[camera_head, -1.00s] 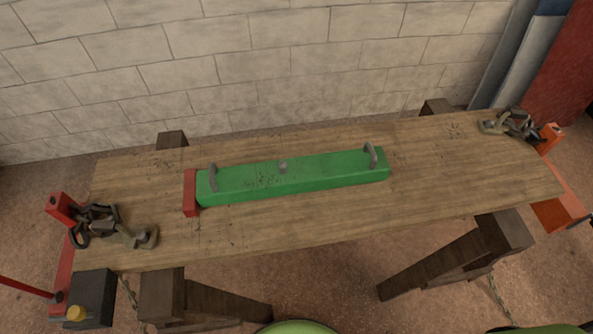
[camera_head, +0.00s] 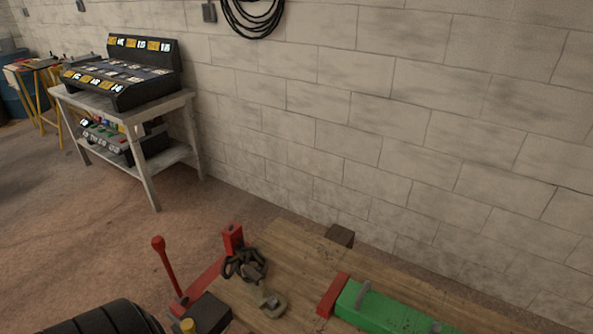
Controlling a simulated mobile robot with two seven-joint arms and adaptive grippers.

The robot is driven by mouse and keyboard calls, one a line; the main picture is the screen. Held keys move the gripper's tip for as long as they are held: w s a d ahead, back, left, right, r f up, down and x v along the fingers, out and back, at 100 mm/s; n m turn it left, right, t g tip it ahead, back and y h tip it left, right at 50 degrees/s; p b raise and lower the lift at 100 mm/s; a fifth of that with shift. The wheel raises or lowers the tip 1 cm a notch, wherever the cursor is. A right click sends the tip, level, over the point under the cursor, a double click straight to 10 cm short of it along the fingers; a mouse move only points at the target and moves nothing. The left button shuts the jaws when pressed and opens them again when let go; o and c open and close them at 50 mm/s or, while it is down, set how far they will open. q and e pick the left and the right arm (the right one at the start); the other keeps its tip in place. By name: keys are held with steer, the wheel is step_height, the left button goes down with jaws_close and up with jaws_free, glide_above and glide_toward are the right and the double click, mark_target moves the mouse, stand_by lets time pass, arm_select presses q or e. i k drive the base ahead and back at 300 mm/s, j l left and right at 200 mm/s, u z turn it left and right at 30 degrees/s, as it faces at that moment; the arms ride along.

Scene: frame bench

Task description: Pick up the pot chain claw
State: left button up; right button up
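A chain with a metal claw hook (camera_head: 271,303) lies on the left end of the wooden bench top (camera_head: 290,245). Its dark links (camera_head: 245,265) are bunched beside a red post (camera_head: 232,238) at the bench end. The pale claw lies toward the near side of the bench. Neither of my grippers is in view, and nothing is touching the chain.
A green beam (camera_head: 385,312) with a red end block (camera_head: 333,296) lies on the bench to the right of the chain. A red lever (camera_head: 166,268) stands left of the bench. A grey table (camera_head: 150,127) with a black rack (camera_head: 122,72) stands against the wall.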

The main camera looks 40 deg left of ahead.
mark_target(262, 294)
steer(key=u, duration=1.6)
steer(key=i+j+z, duration=0.1)
steer(key=j, duration=0.55)
steer(key=i+j+z, duration=0.15)
steer(key=j, duration=0.5)
steer(key=j+z, duration=0.1)
steer(key=j, duration=0.6)
